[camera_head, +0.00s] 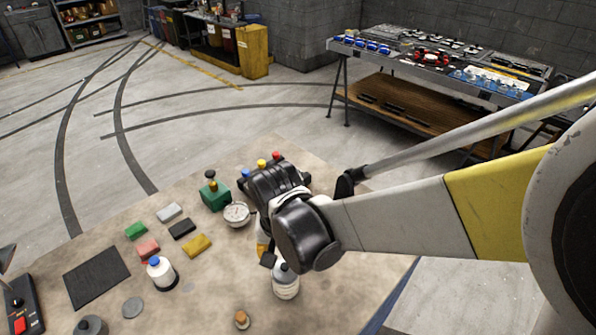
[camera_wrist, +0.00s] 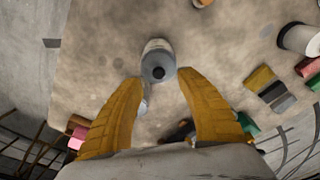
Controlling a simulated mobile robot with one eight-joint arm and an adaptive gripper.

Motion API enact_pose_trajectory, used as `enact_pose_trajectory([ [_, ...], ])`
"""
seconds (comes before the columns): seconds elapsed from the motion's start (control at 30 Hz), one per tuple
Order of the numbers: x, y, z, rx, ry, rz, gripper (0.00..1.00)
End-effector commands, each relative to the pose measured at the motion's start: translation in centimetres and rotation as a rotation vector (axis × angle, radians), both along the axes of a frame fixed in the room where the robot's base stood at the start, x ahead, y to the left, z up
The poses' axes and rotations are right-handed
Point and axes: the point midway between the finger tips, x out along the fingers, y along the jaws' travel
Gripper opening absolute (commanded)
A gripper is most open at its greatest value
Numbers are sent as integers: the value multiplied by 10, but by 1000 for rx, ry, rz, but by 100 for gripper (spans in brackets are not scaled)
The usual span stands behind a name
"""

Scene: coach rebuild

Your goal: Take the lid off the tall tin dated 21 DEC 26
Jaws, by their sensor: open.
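A whitish tin-like container (camera_head: 286,285) stands on the worktable below my wrist in the head view. In the wrist view a pale container with a grey top and dark knob (camera_wrist: 158,66) stands just beyond and between my yellow fingertips. My gripper (camera_wrist: 159,80) is open and empty, its fingers apart on either side of the near edge of that top; I cannot tell whether they touch it. In the head view my wrist hides most of the gripper. Another white container with a blue cap (camera_head: 160,273) stands to the left. No date is readable on any container.
The worktable (camera_head: 215,300) also holds coloured blocks (camera_head: 197,245), a dark mat (camera_head: 97,276), a round gauge (camera_head: 236,213), a green box (camera_head: 215,197) and a small cork-like piece (camera_head: 241,319). A grey-topped container (camera_head: 91,325) stands at the lower left.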

Motion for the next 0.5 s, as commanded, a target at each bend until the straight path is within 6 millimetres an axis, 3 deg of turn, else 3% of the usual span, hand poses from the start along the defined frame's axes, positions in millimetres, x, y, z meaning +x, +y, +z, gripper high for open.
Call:
enact_pose_trajectory([
  [0.3,7,-1,-44,0,0,-1,44],
  [0.5,8,-1,-53,0,0,0,44],
])
